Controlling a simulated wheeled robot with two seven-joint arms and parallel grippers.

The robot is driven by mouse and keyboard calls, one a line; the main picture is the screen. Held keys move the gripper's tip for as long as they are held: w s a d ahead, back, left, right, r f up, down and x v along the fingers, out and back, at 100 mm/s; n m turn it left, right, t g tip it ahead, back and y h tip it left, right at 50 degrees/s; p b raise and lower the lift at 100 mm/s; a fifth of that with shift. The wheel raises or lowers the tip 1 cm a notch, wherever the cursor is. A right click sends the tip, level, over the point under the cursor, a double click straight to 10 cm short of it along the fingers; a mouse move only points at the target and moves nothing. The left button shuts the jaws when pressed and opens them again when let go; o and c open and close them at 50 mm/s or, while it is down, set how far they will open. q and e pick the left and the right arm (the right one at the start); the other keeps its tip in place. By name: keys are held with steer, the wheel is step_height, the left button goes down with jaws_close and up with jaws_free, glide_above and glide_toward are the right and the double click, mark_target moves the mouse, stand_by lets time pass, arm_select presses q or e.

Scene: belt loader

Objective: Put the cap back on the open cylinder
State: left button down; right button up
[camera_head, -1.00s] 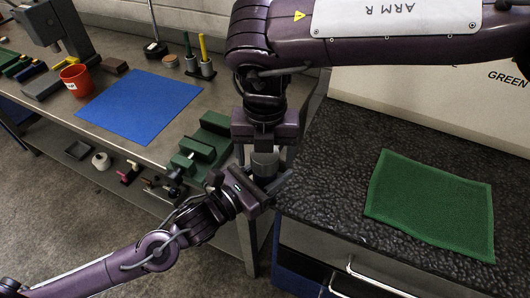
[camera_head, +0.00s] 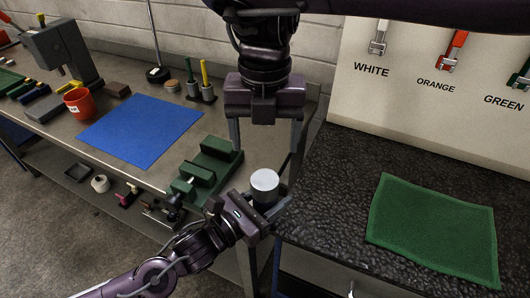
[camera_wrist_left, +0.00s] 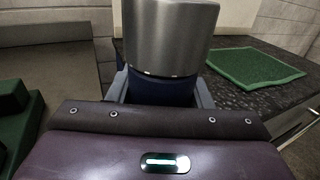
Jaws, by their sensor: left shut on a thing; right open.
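My left gripper (camera_head: 258,204) is shut on the cylinder and holds it upright in the air between the bench and the dark counter. The cylinder's blue body (camera_wrist_left: 160,92) shows between the fingers in the left wrist view. The silver cap (camera_head: 265,180) sits on top of the cylinder; it also shows in the left wrist view (camera_wrist_left: 170,38). No clear gap shows between cap and body, but the seating of the rim is hard to judge. My right gripper (camera_head: 265,148) is open and empty just above the cap, its fingers pointing down.
A green vise (camera_head: 210,165) stands on the bench edge left of the grippers. A blue mat (camera_head: 140,127), a red cup (camera_head: 79,103) and a two-post holder (camera_head: 201,92) are on the bench. A green cloth (camera_head: 435,230) lies on the dark counter (camera_head: 330,200) at right.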

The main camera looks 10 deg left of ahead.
arm_select(q)
steer(key=shift+r, duration=0.15)
arm_select(e)
steer(key=shift+r, duration=0.3)
stand_by(0.3)
